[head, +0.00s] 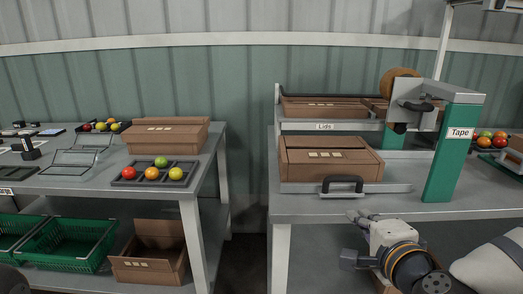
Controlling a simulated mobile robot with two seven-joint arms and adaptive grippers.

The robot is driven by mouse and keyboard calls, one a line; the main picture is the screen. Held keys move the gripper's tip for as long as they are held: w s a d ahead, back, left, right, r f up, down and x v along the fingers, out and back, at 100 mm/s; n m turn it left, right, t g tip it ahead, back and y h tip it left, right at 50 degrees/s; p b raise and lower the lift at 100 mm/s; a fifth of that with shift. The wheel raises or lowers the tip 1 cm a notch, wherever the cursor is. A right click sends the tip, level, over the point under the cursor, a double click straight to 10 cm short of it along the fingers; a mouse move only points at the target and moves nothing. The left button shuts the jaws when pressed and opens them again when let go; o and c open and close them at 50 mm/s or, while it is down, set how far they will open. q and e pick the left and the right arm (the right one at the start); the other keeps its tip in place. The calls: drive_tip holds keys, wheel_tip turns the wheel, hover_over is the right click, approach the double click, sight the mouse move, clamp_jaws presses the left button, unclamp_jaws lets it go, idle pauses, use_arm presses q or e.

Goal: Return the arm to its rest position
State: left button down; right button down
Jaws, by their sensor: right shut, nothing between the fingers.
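My right gripper (362,217) is at the front edge of the right bench, left of my right arm's wrist. It is shut with nothing between its fingers. The wrist and part of the arm show at the bottom right, low in front of the bench. My left gripper is not in view. A brown carton (330,165) sits on the bench right behind my right gripper, with a dark handle (342,184) in front of it. I cannot tell whether the gripper touches the bench edge.
The right bench (300,209) carries a lids shelf (300,126) and a green tape stand (452,150). The left bench (80,185) holds a dark tray (122,181) of tomatoes and a closed carton (165,137). Green crates (70,245) stand below. A gap separates the benches.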

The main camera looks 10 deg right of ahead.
drive_tip(key=s+a+f+n+g+y, duration=0.2)
drive_tip(key=s+a+f+n+g, duration=0.25)
drive_tip(key=s+f, duration=0.35)
drive_tip(key=s+a+f+n+g+y, duration=0.25)
drive_tip(key=s+a+f+n, duration=0.25)
drive_tip(key=f, duration=0.6)
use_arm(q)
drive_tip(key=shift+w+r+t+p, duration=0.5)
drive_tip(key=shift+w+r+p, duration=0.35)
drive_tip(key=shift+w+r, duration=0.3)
use_arm(e)
drive_tip(key=s+d+f+n+g, duration=0.1)
drive_tip(key=s+f+n+g, duration=0.2)
drive_tip(key=s, duration=0.5)
drive_tip(key=s+d+f+n+g+h, duration=0.1)
drive_tip(key=s+f+n+g, duration=0.1)
drive_tip(key=s, duration=0.7)
drive_tip(key=s+d+f+n+g+h, duration=0.1)
drive_tip(key=s+f+n+g, duration=0.2)
drive_tip(key=s, duration=0.5)
drive_tip(key=shift+s+d+f+n+g, duration=0.2)
drive_tip(key=shift+s+f+n+g, duration=0.3)
drive_tip(key=shift+g, duration=0.6)
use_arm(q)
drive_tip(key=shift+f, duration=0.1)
use_arm(e)
drive_tip(key=shift+w+r, duration=0.15)
